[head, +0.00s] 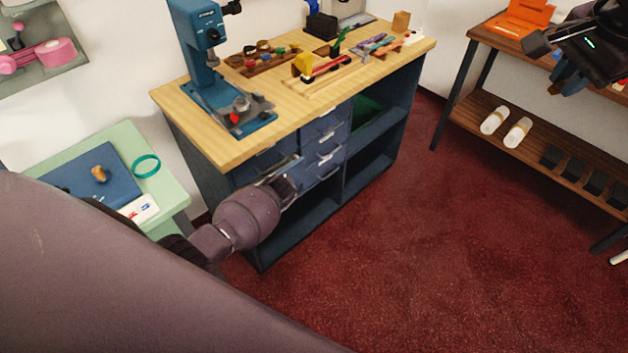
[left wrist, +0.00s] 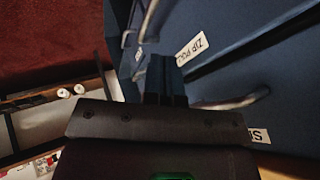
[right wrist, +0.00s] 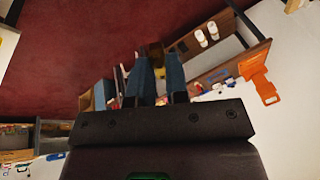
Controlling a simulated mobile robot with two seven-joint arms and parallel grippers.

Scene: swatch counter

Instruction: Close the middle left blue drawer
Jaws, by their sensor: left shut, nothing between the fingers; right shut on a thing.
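The blue drawer unit (head: 323,137) sits under the wooden worktop, with drawers in a left and a right column. My left gripper (head: 290,185) is at the left column and, with its arm, hides most of the middle left drawer there. In the left wrist view, my left gripper (left wrist: 163,75) is shut and empty, its fingertips close to a blue drawer front (left wrist: 225,25) with a handle and a white label. I cannot tell whether they touch, or how far that drawer stands out. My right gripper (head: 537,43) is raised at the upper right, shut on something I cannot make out.
The worktop (head: 185,100) carries a blue press (head: 203,50) and several small tools. Open shelves (head: 365,155) are right of the drawers. A green table (head: 175,180) stands at left, a wooden rack (head: 475,110) at right. Red carpet (head: 430,240) between is clear.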

